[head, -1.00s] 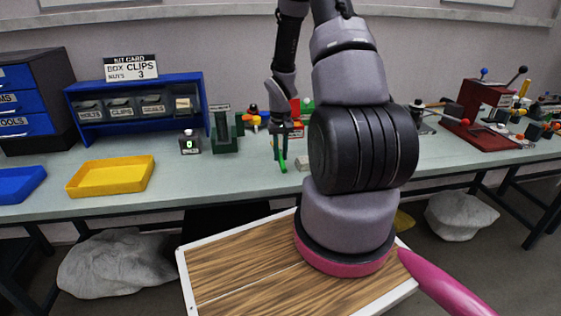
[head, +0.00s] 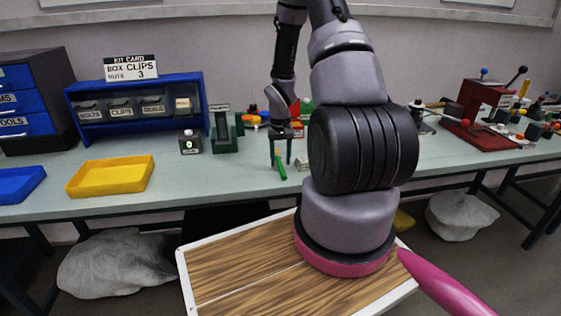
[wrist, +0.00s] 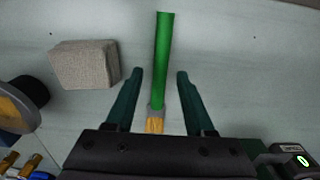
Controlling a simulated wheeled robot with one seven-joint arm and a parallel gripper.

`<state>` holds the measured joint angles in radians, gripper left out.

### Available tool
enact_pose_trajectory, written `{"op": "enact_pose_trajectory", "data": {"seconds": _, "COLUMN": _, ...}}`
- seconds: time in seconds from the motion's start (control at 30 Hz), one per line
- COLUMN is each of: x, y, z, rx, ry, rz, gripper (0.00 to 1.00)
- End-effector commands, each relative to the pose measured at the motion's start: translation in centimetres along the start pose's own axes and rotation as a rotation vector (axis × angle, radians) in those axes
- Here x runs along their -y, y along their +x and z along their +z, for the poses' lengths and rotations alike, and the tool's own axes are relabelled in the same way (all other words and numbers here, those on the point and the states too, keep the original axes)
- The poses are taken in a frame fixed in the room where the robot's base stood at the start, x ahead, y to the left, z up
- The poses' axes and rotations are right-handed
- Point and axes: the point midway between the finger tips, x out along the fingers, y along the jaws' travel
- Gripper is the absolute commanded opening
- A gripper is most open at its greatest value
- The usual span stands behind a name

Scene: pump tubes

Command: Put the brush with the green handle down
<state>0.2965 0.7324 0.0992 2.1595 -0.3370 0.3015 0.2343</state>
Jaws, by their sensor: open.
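The brush with the green handle (wrist: 164,60) lies on the pale bench top in the wrist view, its tan bristles (wrist: 155,124) toward my gripper's body. In the head view, the green handle (head: 280,167) shows on the bench near its front edge. My gripper (wrist: 159,74) is open, with one dark green finger on each side of the brush and a gap to both. In the head view, my gripper (head: 280,160) points down over the brush. The bristles are partly hidden by the gripper body in the wrist view.
A grey block (wrist: 84,64) stands left of the brush in the wrist view. A counter box (head: 190,142) and a dark green stand (head: 222,135) are to the left in the head view. A yellow tray (head: 110,176) lies farther left, with clear bench between.

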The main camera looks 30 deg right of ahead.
Motion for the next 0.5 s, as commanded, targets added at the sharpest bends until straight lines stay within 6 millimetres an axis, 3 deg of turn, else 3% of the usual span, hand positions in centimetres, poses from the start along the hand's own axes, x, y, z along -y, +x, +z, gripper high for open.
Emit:
{"op": "enact_pose_trajectory", "data": {"seconds": 0.3, "x": -0.8, "y": -6.5, "z": -1.2, "rx": -0.006, "ry": 0.000, "rz": 0.000, "gripper": 0.54}}
{"op": "enact_pose_trajectory", "data": {"seconds": 0.5, "x": -0.8, "y": -8.9, "z": -1.2, "rx": -0.003, "ry": 0.000, "rz": 0.000, "gripper": 0.54}}
